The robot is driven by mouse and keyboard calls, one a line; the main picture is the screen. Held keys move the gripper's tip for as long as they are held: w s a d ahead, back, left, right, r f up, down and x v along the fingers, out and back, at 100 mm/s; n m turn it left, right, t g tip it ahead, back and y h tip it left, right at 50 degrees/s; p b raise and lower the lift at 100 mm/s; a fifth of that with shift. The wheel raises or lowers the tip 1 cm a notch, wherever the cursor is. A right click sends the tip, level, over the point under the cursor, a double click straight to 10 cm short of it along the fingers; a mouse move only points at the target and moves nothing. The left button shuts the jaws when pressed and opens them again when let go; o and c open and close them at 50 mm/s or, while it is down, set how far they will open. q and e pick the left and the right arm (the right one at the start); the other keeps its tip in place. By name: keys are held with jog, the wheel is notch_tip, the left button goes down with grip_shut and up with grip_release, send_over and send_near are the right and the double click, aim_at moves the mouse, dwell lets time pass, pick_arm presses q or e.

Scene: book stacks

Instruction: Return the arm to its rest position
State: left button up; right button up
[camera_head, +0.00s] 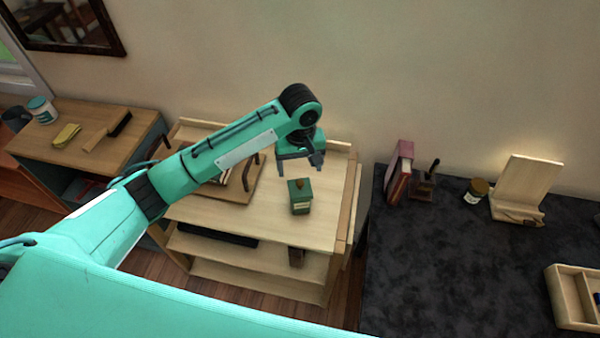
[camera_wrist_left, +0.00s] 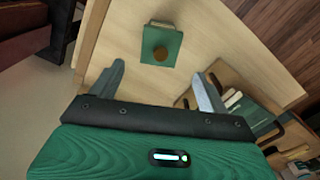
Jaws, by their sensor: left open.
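My left arm reaches in from the left over the wooden shelf cart (camera_head: 250,215) in the head view. My left gripper (camera_head: 300,168) is open and empty above the cart top, pointing down. A small green box (camera_head: 300,196) with a brown round knob stands on the cart top just in front of the gripper, apart from it. In the left wrist view the green box (camera_wrist_left: 162,46) lies beyond the two spread fingers (camera_wrist_left: 162,85), with nothing between them. My right gripper is not in view.
A dark table (camera_head: 450,265) at right holds red books (camera_head: 398,172), a jar (camera_head: 475,191), a wooden stand (camera_head: 527,186) and a divided tray (camera_head: 575,298). A wooden cabinet (camera_head: 90,150) at left holds a brush and a jar (camera_head: 42,109). A wooden rack lies partly behind my arm.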

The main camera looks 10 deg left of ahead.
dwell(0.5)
pick_arm(q)
jog(key=s+d+f+m+t+h, duration=0.1)
jog(key=s+f+m+h, duration=0.15)
jog(key=s, duration=0.45)
jog(key=s+d+f+m+t+h, duration=0.1)
jog(key=s+d+f+m, duration=0.1)
jog(key=s+f, duration=0.35)
jog(key=s+a+r+m+t+y, duration=0.1)
jog(key=s+a+m+t+y, duration=0.15)
jog(key=s+a, duration=1.3)
notch_tip(320, 180, down, 32)
jog(key=s+d+g, duration=0.1)
jog(key=s+g, duration=0.1)
jog(key=s+a+f+g+y, duration=0.1)
jog(key=s+a+f, duration=0.2)
jog(key=s+f, duration=1.5)
jog(key=shift+s+f, duration=0.4)
jog(key=shift+s, duration=0.1)
